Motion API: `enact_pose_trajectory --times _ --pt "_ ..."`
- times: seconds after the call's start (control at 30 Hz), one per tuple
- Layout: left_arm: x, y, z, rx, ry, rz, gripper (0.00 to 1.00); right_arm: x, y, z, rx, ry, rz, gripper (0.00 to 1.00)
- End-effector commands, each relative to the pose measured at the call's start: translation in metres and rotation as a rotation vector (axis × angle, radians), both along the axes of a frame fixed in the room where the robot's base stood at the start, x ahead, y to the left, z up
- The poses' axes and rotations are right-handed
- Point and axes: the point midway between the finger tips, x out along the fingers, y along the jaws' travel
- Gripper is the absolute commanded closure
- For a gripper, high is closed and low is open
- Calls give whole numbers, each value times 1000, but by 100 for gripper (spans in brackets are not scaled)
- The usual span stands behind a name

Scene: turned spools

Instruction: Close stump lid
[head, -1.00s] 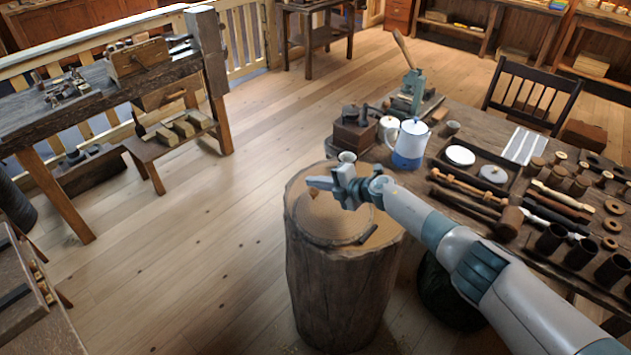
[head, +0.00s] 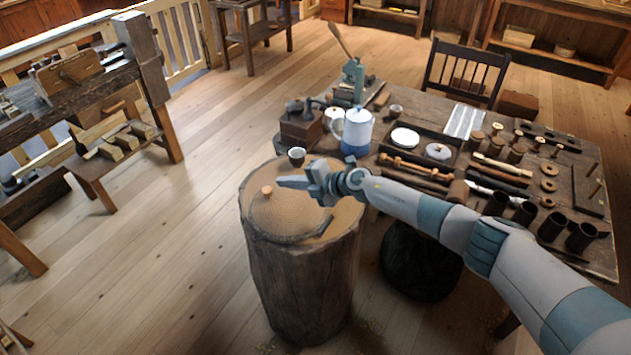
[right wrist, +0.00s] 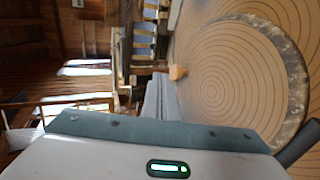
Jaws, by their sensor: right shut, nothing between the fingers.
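The tree stump (head: 300,285) stands on the floor at the left end of the workbench. Its round lid (head: 305,205), with pale wood rings, lies over the top; a small wooden knob (head: 267,191) stands at its left. A dark curved edge and a dark bar (head: 312,232) run along the lid's near side. I cannot tell whether the lid sits fully flush. My right gripper (head: 279,182) is shut and empty, just above the lid, its tips close to the knob. The right wrist view shows the ringed lid (right wrist: 235,80), its bark edge and the knob (right wrist: 178,72). My left gripper is out of view.
The workbench (head: 585,250) right of the stump holds a blue-and-white pot (head: 357,132), a coffee grinder (head: 301,128), a small cup (head: 296,156) near the stump, and several turned spools and tools. Open floor (head: 170,250) lies left of the stump.

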Motion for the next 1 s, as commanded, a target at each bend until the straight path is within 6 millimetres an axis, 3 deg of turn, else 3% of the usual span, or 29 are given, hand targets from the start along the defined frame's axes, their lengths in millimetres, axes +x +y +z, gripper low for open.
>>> enact_pose_trajectory --times 0.5,1.0 --pt "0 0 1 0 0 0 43 -38 -64 29 -2 -1 0 100" --pt "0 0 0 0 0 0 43 -48 -77 36 0 1 0 100"
